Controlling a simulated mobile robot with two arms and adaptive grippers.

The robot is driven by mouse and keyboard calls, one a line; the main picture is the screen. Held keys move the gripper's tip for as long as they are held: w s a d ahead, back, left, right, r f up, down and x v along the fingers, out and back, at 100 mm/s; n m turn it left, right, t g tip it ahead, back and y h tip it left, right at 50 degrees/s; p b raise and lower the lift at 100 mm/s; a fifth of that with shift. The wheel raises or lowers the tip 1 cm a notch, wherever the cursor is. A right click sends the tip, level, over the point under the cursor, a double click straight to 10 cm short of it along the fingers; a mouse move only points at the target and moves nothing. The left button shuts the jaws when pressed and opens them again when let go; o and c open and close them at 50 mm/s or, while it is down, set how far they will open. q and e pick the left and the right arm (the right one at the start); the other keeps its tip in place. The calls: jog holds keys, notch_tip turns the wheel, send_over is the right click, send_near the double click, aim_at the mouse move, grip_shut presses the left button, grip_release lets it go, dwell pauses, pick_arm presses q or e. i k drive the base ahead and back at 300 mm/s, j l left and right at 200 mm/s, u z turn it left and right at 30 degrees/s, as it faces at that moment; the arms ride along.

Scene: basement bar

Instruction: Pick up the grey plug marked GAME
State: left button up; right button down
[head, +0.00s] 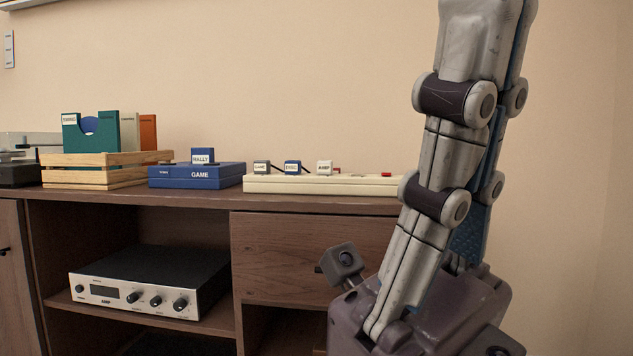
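The grey plug marked GAME (262,167) sits upright at the left end of a cream power strip (375,189) on top of the wooden cabinet. My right gripper (487,25) is large and close to the camera at the right, fingers pointing up, apart from the plugs. Its fingers overlap edge-on, so their opening is hidden. It covers the strip's right end. My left gripper is not in view.
A blue GAME console (190,181) with a RALLY cartridge (203,157) stands just left of the strip. Further left is a wooden crate (95,175) with upright cases. A silver AMP unit (130,292) sits on the shelf below. The wall behind the plugs is bare.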

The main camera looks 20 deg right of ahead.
aim_at(260, 166)
jog(key=i+l, duration=0.15)
jog(key=l, duration=0.2)
jog(key=i+l, duration=0.35)
jog(key=l, duration=0.3)
jog(key=i+l, duration=0.15)
jog(key=l, duration=0.15)
